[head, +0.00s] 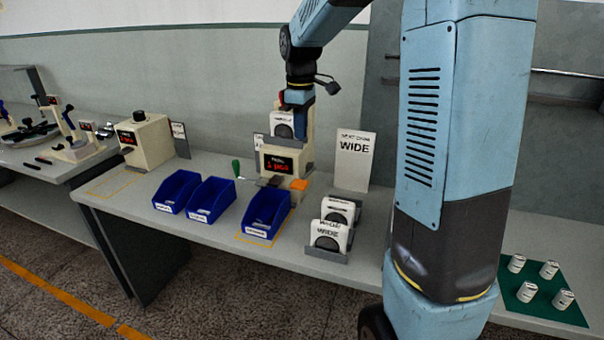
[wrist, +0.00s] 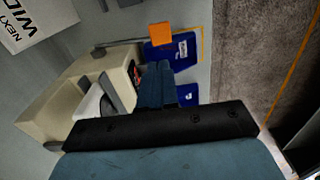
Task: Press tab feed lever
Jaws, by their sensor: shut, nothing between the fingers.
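The cream tab feeder (head: 290,161) with a red-lit display stands on the bench. An orange paddle (head: 298,184), which looks like the feed lever's end, sticks out at its lower right. In the wrist view the orange paddle (wrist: 160,33) sits at the end of a thin grey bar beyond my fingertips. My gripper (head: 300,132) is shut and empty, pointing down by the top of the feeder. It also shows in the wrist view (wrist: 155,68), apart from the paddle. The feeder's body (wrist: 85,90) is left of my fingers there.
Blue bins (head: 267,213) stand in front of the feeder, one close to the paddle. A sign reading WIDE (head: 354,160) stands to its right. A rack of labelled cards (head: 331,235) is at the front right. A green-handled tool (head: 237,168) is at the left.

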